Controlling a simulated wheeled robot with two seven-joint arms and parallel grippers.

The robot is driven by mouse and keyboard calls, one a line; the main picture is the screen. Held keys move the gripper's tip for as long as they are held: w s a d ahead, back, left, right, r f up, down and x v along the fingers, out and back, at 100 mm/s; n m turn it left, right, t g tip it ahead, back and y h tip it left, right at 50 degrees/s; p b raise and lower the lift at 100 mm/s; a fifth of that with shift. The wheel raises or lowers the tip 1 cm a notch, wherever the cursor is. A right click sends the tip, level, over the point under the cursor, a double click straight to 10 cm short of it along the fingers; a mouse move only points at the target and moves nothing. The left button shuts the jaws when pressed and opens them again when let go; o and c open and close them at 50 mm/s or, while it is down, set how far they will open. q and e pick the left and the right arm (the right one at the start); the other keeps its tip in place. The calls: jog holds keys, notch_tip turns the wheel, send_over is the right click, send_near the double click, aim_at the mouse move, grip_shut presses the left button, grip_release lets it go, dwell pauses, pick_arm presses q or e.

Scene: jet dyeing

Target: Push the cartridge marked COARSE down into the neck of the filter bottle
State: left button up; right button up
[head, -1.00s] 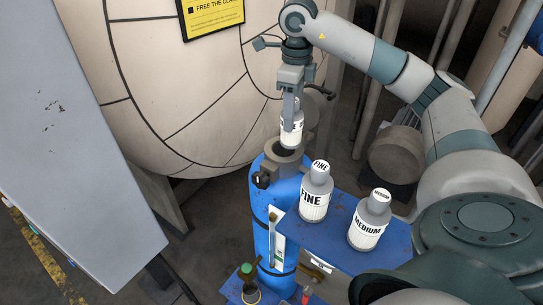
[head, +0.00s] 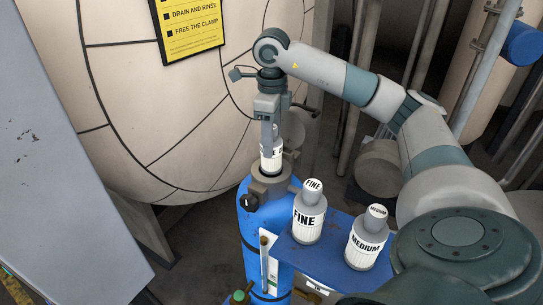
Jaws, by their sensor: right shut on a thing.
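My right gripper (head: 270,138) points down and is shut on a white cartridge (head: 270,160) with a grey top. Its label is mostly hidden by the fingers, so I cannot read it in full. The cartridge stands upright at the grey neck (head: 268,184) of the blue filter bottle (head: 254,232). Its lower end looks to be at or just inside the neck opening; most of its white body shows above the rim. My left gripper is not in view.
Cartridges marked FINE (head: 308,218) and MEDIUM (head: 367,240) stand on a blue shelf (head: 318,258) right of the bottle. A large cream vessel (head: 165,100) rises behind. A grey panel (head: 55,150) fills the left side. A yellow sign (head: 190,28) hangs on the vessel.

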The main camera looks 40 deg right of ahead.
aim_at(272, 160)
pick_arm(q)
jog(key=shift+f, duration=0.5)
pick_arm(e)
jog(key=shift+f, duration=0.95)
pick_arm(q)
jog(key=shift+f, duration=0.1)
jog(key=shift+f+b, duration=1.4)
jog(key=shift+b, duration=0.25)
pick_arm(e)
jog(key=shift+f, duration=2.5)
jog(key=shift+f, duration=0.2)
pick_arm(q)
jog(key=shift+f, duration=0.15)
pick_arm(e)
jog(key=o, duration=1.1)
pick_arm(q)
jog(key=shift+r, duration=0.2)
pick_arm(e)
jog(key=shift+o, duration=0.2)
jog(key=shift+r, duration=0.25)
notch_tip(272, 160, up, 12)
jog(key=p, duration=0.7)
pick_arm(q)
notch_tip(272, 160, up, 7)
